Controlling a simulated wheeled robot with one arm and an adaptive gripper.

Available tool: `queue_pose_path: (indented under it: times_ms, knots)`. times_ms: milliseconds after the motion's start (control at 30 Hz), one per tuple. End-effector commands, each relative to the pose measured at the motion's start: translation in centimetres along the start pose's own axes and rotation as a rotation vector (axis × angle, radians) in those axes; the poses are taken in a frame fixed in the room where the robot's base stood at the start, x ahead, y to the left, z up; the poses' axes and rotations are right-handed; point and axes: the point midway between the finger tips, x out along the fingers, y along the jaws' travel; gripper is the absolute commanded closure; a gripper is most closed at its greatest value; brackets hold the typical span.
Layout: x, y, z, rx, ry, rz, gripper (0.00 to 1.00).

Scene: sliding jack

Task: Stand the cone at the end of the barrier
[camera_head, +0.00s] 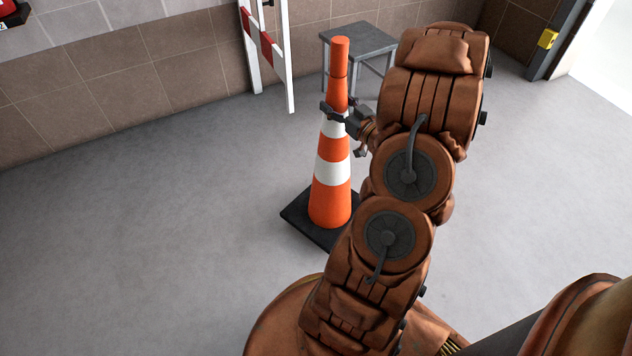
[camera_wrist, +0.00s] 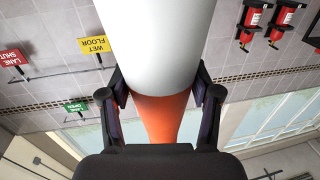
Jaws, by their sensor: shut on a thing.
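The orange and white cone (camera_head: 331,172) stands upright on its black square base (camera_head: 296,209) in the head view. My gripper (camera_head: 340,112) is shut on the cone's upper part, near the upper white band. In the wrist view the cone (camera_wrist: 158,50) fills the middle, between the two fingers of my gripper (camera_wrist: 160,98). The red and white barrier (camera_head: 267,50) stands at the wall behind the cone, partly cut off by the top edge. Whether the base touches the floor is hard to tell.
A grey stool (camera_head: 358,42) stands behind the cone, partly hidden by my arm. Open floor (camera_head: 130,220) lies to the left. A doorway is at the far right. The wrist view shows signs, including a yellow wet floor sign (camera_wrist: 95,45), and red extinguishers (camera_wrist: 283,18).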

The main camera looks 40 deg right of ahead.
Motion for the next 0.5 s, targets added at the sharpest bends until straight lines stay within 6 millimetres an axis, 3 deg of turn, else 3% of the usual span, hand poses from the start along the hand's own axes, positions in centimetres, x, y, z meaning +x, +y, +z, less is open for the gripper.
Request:
queue_pose_path:
  times_ms: [167, 500]
  knots:
    - [1.3, 0.2, 0.1, -0.002, 0.005, -0.002, 1.00]
    - [6.6, 1.1, 0.5, -0.003, 0.009, -0.002, 1.00]
